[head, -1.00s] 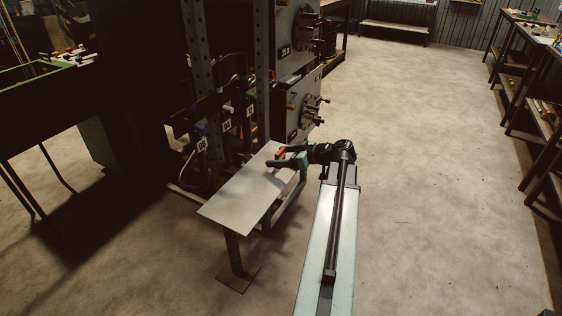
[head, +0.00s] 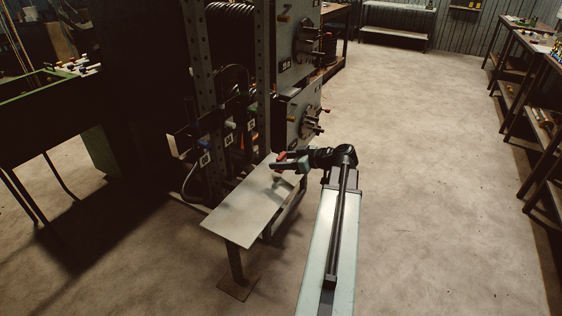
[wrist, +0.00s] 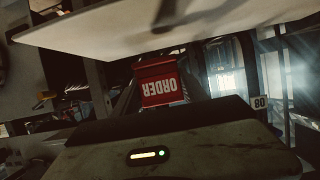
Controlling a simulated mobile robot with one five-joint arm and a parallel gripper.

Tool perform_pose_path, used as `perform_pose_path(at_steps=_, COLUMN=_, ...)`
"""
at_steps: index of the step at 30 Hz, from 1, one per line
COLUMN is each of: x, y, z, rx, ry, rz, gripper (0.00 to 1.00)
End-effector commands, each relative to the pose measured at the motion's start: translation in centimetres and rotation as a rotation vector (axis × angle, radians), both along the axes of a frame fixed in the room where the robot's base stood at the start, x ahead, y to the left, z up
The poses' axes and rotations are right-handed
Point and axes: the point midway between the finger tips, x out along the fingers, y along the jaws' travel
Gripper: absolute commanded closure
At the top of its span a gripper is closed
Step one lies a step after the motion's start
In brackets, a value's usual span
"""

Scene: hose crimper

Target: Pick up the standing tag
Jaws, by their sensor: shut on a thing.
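The tag is a red block with white lettering reading "ORDER" (wrist: 159,87), seen upside down in the wrist view. In the head view the red tag (head: 281,157) shows small at the end of my arm, over the far part of a pale plate (head: 240,217). My gripper (head: 279,163) is shut on the tag. In the wrist view a broad dark part of my gripper with a small lit strip hides the tag's lower part. The pale plate (wrist: 190,22) crosses the top of the wrist view, apart from the tag.
A dark metal rack (head: 207,100) and a grey machine with round fittings (head: 303,118) stand just beyond the plate. Numbered labels (head: 205,160) hang on the rack. A green-edged bench (head: 45,85) is at left, shelving (head: 535,110) at right.

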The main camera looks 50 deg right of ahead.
Motion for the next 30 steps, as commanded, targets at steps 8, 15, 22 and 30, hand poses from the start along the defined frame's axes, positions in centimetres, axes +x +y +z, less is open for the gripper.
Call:
perform_pose_path(at_steps=8, x=-6.5, y=-3.6, z=0.5, rx=0.0, ry=0.0, rz=-0.008, gripper=0.88)
perform_pose_path(at_steps=15, x=-11.9, y=-6.3, z=1.1, rx=0.001, ry=0.0, rz=-0.006, gripper=0.88)
perform_pose_path(at_steps=22, x=-13.9, y=-7.3, z=1.2, rx=-0.001, ry=0.0, rz=-0.004, gripper=0.88)
perform_pose_path(at_steps=30, x=-14.1, y=-7.3, z=2.7, rx=-0.001, ry=0.0, rz=-0.005, gripper=0.88)
